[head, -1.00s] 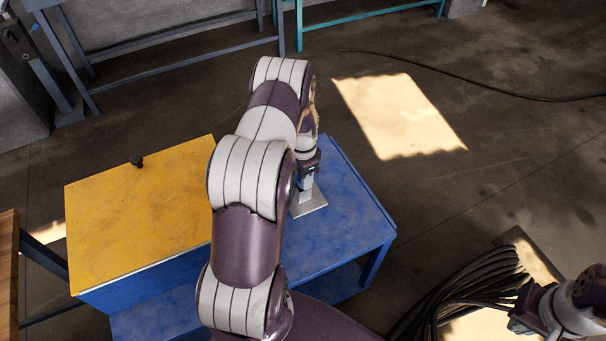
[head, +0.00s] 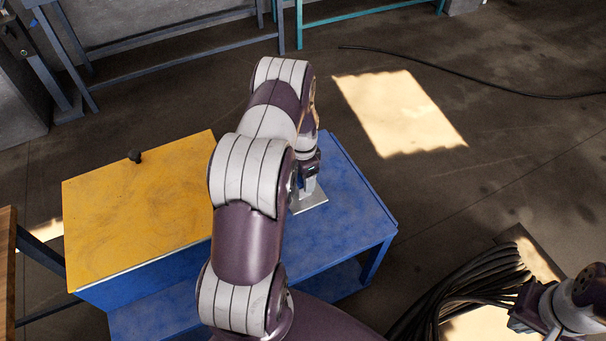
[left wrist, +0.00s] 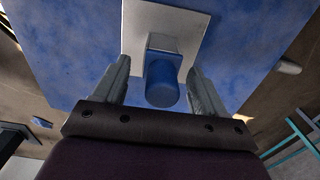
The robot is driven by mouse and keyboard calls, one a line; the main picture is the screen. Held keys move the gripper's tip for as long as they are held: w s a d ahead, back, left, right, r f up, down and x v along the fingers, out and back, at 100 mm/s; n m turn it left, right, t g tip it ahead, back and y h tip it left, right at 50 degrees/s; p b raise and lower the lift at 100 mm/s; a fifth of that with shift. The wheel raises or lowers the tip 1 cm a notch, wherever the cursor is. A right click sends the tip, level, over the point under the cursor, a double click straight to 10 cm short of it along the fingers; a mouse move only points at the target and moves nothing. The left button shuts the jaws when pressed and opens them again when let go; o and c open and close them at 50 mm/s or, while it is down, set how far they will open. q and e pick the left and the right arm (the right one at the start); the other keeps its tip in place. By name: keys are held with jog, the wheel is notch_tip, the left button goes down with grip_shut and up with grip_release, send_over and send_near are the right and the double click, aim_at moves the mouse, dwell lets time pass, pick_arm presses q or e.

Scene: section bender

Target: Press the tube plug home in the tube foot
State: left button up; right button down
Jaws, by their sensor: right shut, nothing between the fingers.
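The tube foot is a light grey plate (head: 312,202) on the blue table, and it also shows in the left wrist view (left wrist: 187,25). A short square grey stub stands on it. The blue tube plug (left wrist: 162,85) sits at the stub's near end in the left wrist view; how deep it sits I cannot tell. My left gripper (head: 309,187) is just above the plate, fingers pointing down. In the left wrist view its fingers (left wrist: 160,72) are apart on either side of the plug, with gaps. My right gripper (head: 522,316) is shut and empty at the lower right.
The blue table (head: 345,225) has free room right of the plate. Black cables (head: 455,295) lie near my right gripper. My left arm hides part of the table.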

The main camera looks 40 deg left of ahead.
pick_arm(q)
jog(key=shift+r, duration=0.1)
notch_tip(320, 180, up, 12)
jog(key=shift+r+p, duration=0.25)
jog(key=shift+p, duration=0.1)
dwell(0.4)
